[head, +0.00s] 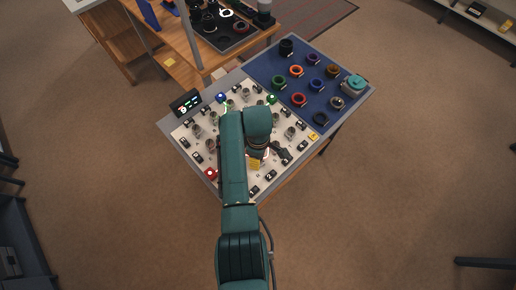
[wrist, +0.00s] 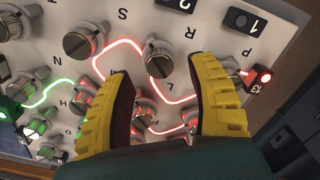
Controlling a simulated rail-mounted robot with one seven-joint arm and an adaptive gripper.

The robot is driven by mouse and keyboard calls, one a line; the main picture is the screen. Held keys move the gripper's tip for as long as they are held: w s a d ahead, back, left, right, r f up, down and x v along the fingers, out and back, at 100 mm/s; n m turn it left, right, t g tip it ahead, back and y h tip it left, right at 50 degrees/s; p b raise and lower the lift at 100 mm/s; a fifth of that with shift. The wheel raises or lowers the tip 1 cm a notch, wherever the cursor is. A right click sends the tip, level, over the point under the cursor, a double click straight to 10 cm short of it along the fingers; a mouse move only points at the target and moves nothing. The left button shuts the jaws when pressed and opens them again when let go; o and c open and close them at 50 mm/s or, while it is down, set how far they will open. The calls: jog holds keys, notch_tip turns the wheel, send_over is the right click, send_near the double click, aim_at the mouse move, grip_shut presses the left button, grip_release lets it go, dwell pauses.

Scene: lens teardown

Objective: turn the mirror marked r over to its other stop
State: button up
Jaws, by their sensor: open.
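In the wrist view, the mirror marked R is a round grey knob (wrist: 158,58) with a pale bar across it, beside its printed letter R (wrist: 191,32). A glowing red light path (wrist: 130,42) runs close by it. My gripper (wrist: 160,68) is open with yellow padded fingers, one on each side of the picture's middle. The R knob appears between the fingertips and beyond them, and nothing is held. I cannot tell how high the fingertips are above it. In the head view my gripper (head: 255,163) is over the white board, and my arm hides part of the board.
Similar knobs stand close around, including one by S (wrist: 83,42) and one by P (wrist: 227,68). A red block marked 13 (wrist: 262,78) is at the board's edge. A blue mat (head: 300,84) with coloured rings lies behind, and a small display (head: 185,103) stands left.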

notch_tip(320, 180, up, 9)
dwell(0.6)
jog(key=w+d+r+m+t, duration=0.1)
jog(key=d+r+m+t, duration=0.2)
jog(key=r+t, duration=0.55)
jog(key=w+d+r+m+t, duration=0.1)
jog(key=d+r+m+t, duration=0.25)
jog(key=r, duration=0.95)
jog(key=s+r+m+t, duration=0.4)
jog(key=s+r+t, duration=0.15)
jog(key=r, duration=0.55)
jog(key=s+r+m+t, duration=0.5)
jog(key=s+r, duration=0.2)
jog(key=r, duration=0.5)
notch_tip(320, 180, up, 26)
jog(key=p, duration=2.7)
jog(key=shift+w+d+r, duration=0.15)
jog(key=shift+w+r, duration=0.1)
jog(key=shift+w, duration=0.15)
